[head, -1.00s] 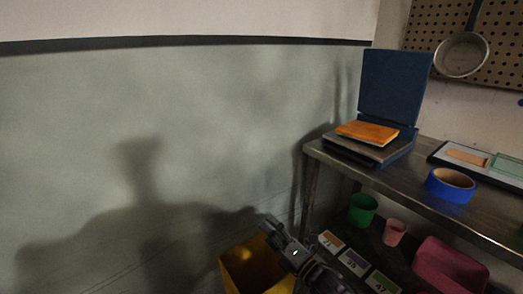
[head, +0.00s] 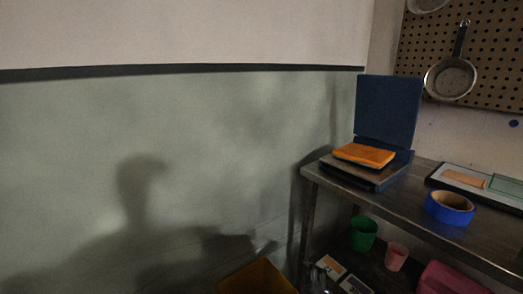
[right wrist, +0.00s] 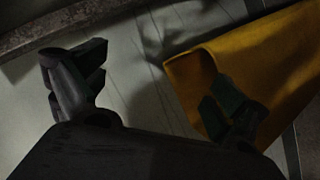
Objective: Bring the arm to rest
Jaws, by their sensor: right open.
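My right gripper (right wrist: 152,95) shows in the right wrist view with its two dark fingers spread wide apart and nothing between them. One finger is at the left and the other at the right, in front of a yellow bin (right wrist: 275,60). I cannot tell whether that finger touches the bin. In the head view the top of the yellow bin (head: 255,279) shows at the bottom edge, left of the metal table. The right gripper cannot be made out clearly there. My left gripper is in neither view.
A metal table (head: 400,205) stands at the right. It holds a blue hinged press (head: 388,110) with an orange block (head: 364,154), and a blue ring (head: 450,209). Below are a green cup (head: 363,234) and a pink cup (head: 396,257). A bare wall (head: 170,140) fills the left.

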